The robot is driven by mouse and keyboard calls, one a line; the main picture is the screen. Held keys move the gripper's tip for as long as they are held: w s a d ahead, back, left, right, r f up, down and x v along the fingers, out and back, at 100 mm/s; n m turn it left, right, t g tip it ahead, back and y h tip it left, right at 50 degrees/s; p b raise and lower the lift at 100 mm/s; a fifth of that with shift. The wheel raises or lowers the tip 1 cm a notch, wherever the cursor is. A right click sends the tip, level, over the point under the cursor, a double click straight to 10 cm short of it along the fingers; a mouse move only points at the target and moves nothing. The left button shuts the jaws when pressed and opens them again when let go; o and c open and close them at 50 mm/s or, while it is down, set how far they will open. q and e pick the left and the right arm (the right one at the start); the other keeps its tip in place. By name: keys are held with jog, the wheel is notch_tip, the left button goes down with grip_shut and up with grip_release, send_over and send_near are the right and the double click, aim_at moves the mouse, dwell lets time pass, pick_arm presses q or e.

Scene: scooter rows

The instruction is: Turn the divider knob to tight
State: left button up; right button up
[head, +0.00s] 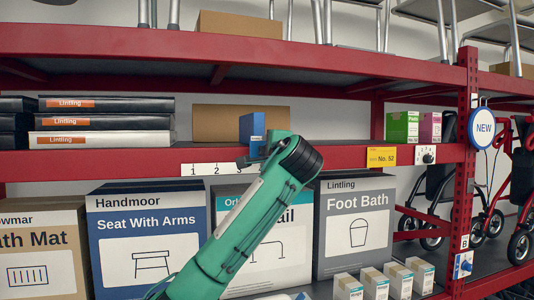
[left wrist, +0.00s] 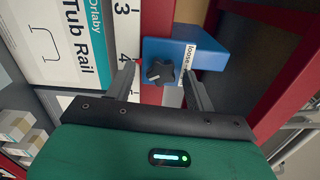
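The divider is a blue block (head: 252,127) on the red shelf, in the middle of the head view. In the left wrist view, its blue body (left wrist: 200,50) carries a dark star-shaped knob (left wrist: 158,73) and a white label (left wrist: 187,58) starting with "loose". My left gripper (left wrist: 158,76) is open, with one finger on each side of the knob. Gaps show between the knob and both fingers. In the head view, my left gripper (head: 258,154) is at the shelf edge just below the block, its fingertips mostly hidden. My right gripper is out of view.
A numbered strip (head: 215,169) runs along the shelf edge. A white plate with a dark dial (head: 427,156) sits to the right, and a blue knob plate (head: 463,264) is on the post. Large boxes, including "Foot Bath" (head: 354,240), stand below.

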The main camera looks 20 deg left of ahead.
pick_arm(q)
jog(key=b+v, duration=0.6)
jog(key=v, duration=0.8)
jog(key=shift+b, duration=0.35)
